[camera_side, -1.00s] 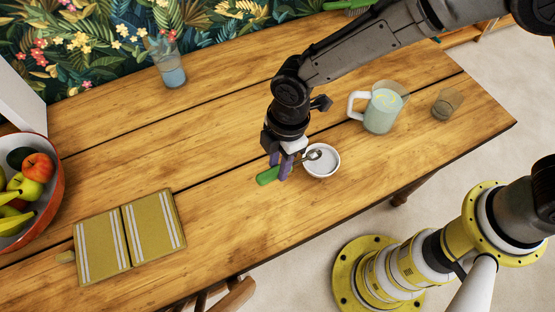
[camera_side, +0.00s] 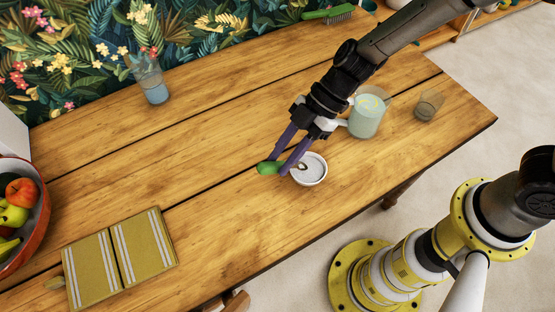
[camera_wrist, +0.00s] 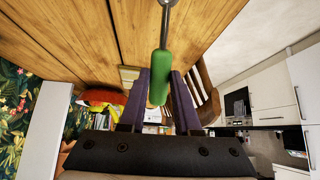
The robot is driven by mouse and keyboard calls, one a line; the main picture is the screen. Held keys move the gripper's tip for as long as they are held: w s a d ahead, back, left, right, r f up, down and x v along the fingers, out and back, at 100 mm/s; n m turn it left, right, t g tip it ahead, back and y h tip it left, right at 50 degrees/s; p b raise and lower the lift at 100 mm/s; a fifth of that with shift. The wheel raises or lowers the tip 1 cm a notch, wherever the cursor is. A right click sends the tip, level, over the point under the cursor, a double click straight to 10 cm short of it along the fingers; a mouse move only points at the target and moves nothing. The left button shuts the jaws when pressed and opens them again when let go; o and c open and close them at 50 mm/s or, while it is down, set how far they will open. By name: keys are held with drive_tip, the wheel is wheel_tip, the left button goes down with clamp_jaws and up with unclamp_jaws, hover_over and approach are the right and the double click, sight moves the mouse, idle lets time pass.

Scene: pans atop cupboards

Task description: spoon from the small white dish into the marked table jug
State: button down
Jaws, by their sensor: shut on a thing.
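The small white dish (camera_side: 322,176) stands near the front edge of the table. The spoon has a green handle (camera_side: 268,168), and its metal end shows over the dish. My gripper (camera_side: 283,160), with purple fingers, is tilted and shut on the green handle just left of the dish. In the wrist view the green handle (camera_wrist: 160,78) lies between my fingertips (camera_wrist: 160,82), with the metal stem running up out of frame. The spoon's bowl is not visible there.
A small empty glass (camera_side: 429,105) stands right of the jug. A tall glass (camera_side: 151,82) and a green brush (camera_side: 328,14) are at the back. Striped yellow mats (camera_side: 118,257) and a fruit bowl (camera_side: 38,222) are at left. The table's middle is clear.

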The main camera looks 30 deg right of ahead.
drive_tip(key=d+y, duration=0.1)
drive_tip(key=y, duration=0.1)
drive_tip(key=d+r+y, duration=0.1)
drive_tip(key=d, duration=0.1)
drive_tip(key=d+y, duration=0.2)
drive_tip(key=shift+w+r+y, duration=0.25)
drive_tip(key=shift+r+y, duration=0.05)
drive_tip(key=shift+r, duration=0.1)
drive_tip(key=d+y, duration=0.2)
drive_tip(key=shift+d+r+g+y, duration=0.1)
drive_tip(key=shift+g+y, duration=0.2)
drive_tip(key=shift+g, duration=0.1)
idle(0.4)
